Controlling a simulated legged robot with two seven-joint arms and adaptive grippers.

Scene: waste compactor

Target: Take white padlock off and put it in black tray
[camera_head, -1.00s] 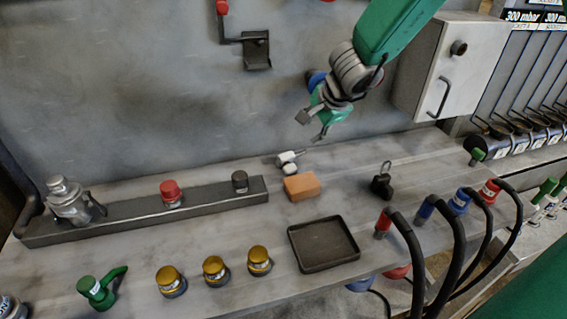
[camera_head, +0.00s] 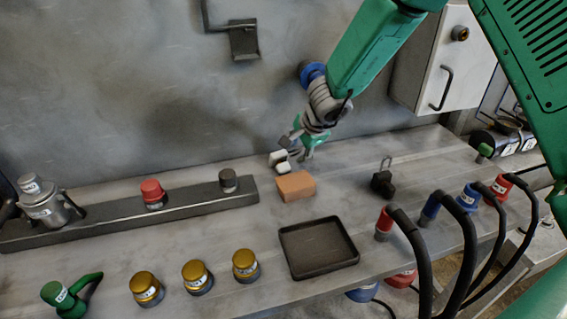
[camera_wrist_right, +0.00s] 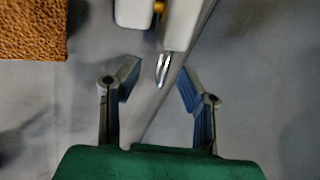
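The white padlock (camera_head: 279,158) is at the back of the bench near the wall, partly hidden by my right gripper (camera_head: 296,149). In the right wrist view, white parts (camera_wrist_right: 181,22) with a small yellow spot between them show at the top, with a shiny metal piece pointing down between my fingertips. My right gripper (camera_wrist_right: 159,82) is open, its fingers on either side of that metal piece, with visible gaps. The empty black tray (camera_head: 346,261) lies at the front middle of the bench. My left gripper is not in view.
An orange block (camera_head: 295,186) sits just in front of the white padlock. A black padlock (camera_head: 382,183) stands to the right. Black hoses (camera_head: 420,260) arch at the front right. Gold knobs (camera_head: 197,277) line the front left. A wall cabinet (camera_head: 462,65) hangs at the right.

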